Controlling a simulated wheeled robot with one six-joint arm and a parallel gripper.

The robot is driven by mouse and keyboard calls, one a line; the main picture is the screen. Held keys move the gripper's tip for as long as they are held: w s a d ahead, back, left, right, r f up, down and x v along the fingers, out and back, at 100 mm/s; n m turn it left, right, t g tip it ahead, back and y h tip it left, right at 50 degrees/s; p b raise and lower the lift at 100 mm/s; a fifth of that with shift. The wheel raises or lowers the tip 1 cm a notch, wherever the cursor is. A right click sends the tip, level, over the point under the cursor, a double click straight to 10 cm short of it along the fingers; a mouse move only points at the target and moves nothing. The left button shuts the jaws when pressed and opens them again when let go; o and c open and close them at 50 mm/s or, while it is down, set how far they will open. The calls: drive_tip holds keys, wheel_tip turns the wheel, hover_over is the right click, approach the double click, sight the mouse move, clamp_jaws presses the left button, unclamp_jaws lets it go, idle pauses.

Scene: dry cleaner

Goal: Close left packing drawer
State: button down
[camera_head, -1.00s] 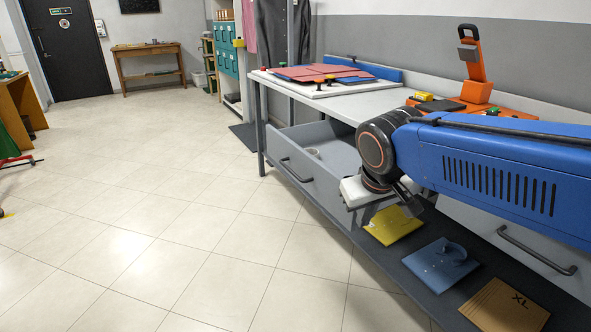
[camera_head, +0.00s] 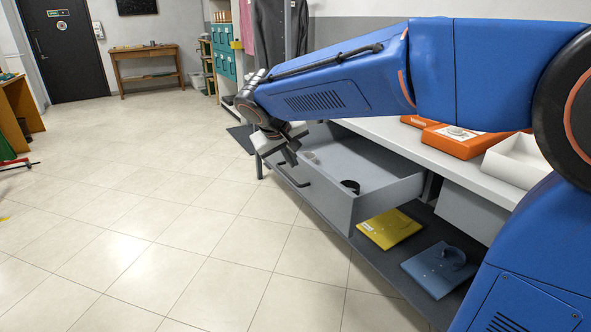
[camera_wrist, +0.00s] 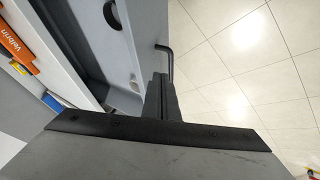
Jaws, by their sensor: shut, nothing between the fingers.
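The left packing drawer (camera_head: 335,207) is grey and stands pulled out from under the packing table. Its black bar handle (camera_head: 289,176) is on the front, partly hidden by my gripper. My gripper (camera_head: 289,155) is shut and empty, over the far part of the drawer front by the handle. In the wrist view, my closed fingers (camera_wrist: 158,82) overlap the drawer's front panel (camera_wrist: 151,22), and the handle (camera_wrist: 167,58) shows just beyond them. I cannot tell whether they touch. A black ring-shaped item (camera_head: 350,186) and a pale roll (camera_head: 311,156) lie inside the drawer.
A dark lower shelf (camera_head: 385,262) below holds a yellow packet (camera_head: 390,229) and a blue-grey packet (camera_head: 440,268). An orange box (camera_head: 465,139) and a white tray (camera_head: 520,160) stand on the tabletop.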

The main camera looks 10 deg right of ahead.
drive_tip(key=w+a, duration=0.1)
drive_tip(key=w, duration=0.1)
approach(298, 178)
drive_tip(key=x, duration=0.4)
drive_tip(key=shift+w+f, duration=0.1)
drive_tip(key=shift+f, duration=0.1)
drive_tip(key=shift+d, duration=0.1)
idle(0.3)
drive_tip(key=w+d, duration=0.2)
drive_tip(key=d, duration=0.6)
drive_tip(key=w+d, duration=0.2)
drive_tip(key=d, duration=0.6)
drive_tip(key=w+d, duration=0.3)
drive_tip(key=d, duration=0.6)
drive_tip(key=shift+d, duration=0.15)
